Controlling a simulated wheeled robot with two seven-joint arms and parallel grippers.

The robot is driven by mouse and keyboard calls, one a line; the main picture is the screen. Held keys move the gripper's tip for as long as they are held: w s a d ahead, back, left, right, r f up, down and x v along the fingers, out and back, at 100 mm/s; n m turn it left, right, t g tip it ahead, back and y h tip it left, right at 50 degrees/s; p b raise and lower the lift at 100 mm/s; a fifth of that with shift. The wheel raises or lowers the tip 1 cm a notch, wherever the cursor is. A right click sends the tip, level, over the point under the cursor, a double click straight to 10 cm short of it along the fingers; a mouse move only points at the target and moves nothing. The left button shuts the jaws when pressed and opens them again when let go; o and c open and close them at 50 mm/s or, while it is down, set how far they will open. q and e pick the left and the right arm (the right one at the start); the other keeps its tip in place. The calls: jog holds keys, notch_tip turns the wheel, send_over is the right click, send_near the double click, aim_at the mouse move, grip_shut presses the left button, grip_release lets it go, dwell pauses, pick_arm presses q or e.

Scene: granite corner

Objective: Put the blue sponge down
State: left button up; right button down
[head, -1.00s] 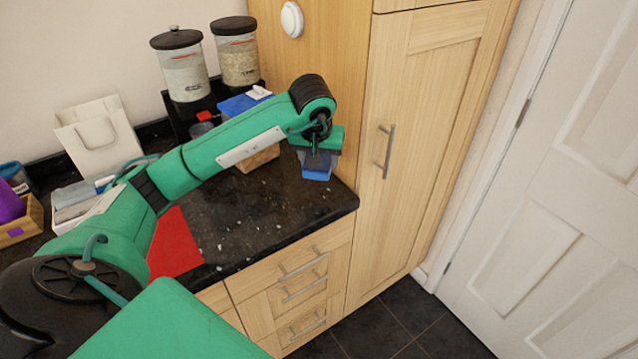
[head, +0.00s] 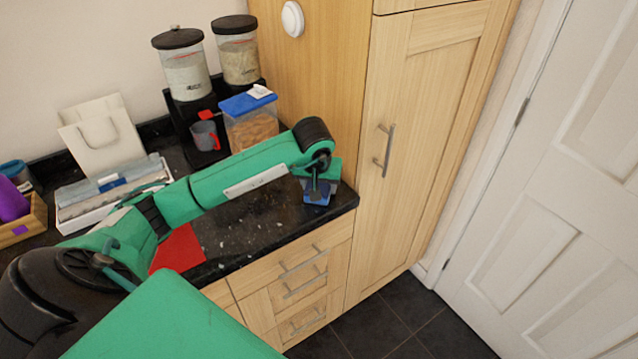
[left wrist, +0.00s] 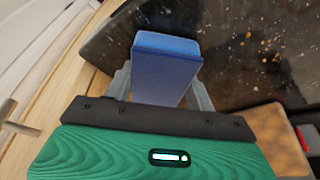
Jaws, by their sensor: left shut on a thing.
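The blue sponge (head: 317,197) is at the right end of the dark granite worktop (head: 262,205), near its front edge. My left gripper (head: 318,188) comes down on it from above and is shut on it. In the left wrist view the sponge (left wrist: 166,62) sits between the two grey fingers of the gripper (left wrist: 163,85). I cannot tell whether the underside of the sponge touches the worktop. My right gripper is not in view.
A clear box with a blue lid (head: 248,104) and two jars (head: 184,75) stand at the back. A red mat (head: 180,249) lies on the worktop to the left. A tall wooden cupboard (head: 425,130) borders the right.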

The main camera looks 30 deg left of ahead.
pick_arm(q)
jog(key=shift+f, duration=0.2)
jog(key=o, duration=0.9)
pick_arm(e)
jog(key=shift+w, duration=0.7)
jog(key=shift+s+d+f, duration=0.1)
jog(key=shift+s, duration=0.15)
pick_arm(q)
jog(key=shift+r, duration=0.1)
